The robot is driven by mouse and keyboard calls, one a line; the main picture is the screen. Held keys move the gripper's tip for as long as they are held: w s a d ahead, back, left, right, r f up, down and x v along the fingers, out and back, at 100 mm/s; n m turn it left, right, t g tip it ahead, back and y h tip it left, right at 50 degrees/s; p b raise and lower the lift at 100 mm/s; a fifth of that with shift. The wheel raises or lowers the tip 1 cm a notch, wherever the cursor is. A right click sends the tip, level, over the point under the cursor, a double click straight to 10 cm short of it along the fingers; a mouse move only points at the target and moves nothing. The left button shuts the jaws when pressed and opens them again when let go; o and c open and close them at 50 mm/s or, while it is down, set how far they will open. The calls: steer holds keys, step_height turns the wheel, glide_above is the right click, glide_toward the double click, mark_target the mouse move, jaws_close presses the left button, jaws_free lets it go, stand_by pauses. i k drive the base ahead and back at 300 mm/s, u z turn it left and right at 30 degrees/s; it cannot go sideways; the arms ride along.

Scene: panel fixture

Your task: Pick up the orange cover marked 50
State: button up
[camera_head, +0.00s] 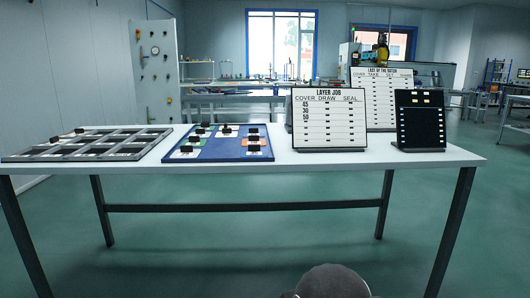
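A blue board (227,154) lies on the white table, left of centre, with several small coloured covers on it, each with a black knob. An orange cover (251,143) shows near the board's right edge. The covers' markings are too small to read, so I cannot tell whether this one is marked 50. Green and white patches show on the board's left side. My gripper is not in view. Only a rounded dark part of my own body shows at the bottom edge.
A grey tray (62,155) with dark compartments lies left of the board. A LAYER JOB sign (329,140) listing 45, 30 and 50, another sign (382,117) and a black panel (420,136) stand at the right. The white table's (240,184) front strip is clear.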

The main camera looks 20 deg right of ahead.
mark_target(253, 140)
steer(key=u, duration=1)
steer(key=i, duration=0.85)
steer(key=z, duration=0.5)
steer(key=i, duration=0.6)
steer(key=z, duration=0.6)
